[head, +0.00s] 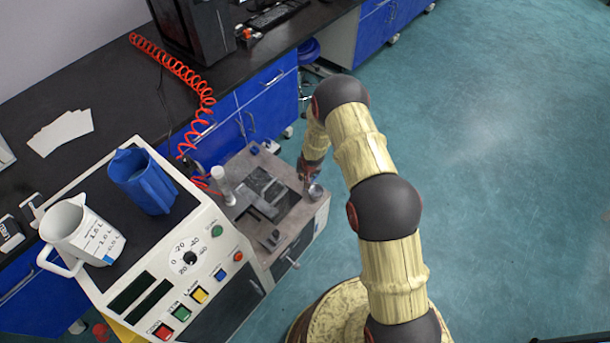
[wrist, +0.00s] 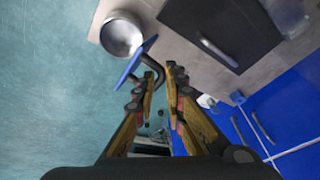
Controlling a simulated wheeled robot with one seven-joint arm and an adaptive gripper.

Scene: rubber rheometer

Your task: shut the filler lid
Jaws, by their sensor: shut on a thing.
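The filler lid (wrist: 134,62) is a blue disc seen nearly edge-on in the wrist view, tilted up beside the round metal filler cup (wrist: 122,36). The cup's mouth is uncovered. A black bent arm (wrist: 156,68) runs from the lid to my gripper's fingertips. My gripper (wrist: 163,76) is shut on this black arm of the lid; the exact contact is partly hidden by the fingers. In the head view the cup (head: 315,191) sits at the machine's right edge, with my gripper (head: 308,168) just above it. The lid cannot be made out there.
The machine top (head: 300,224) carries a white cylinder (head: 221,180) and dark plates. The control console (head: 215,216) at its left holds a blue jug (head: 143,180) and a white jug (head: 78,235). A red coiled hose (head: 185,75) hangs behind. The floor at right is clear.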

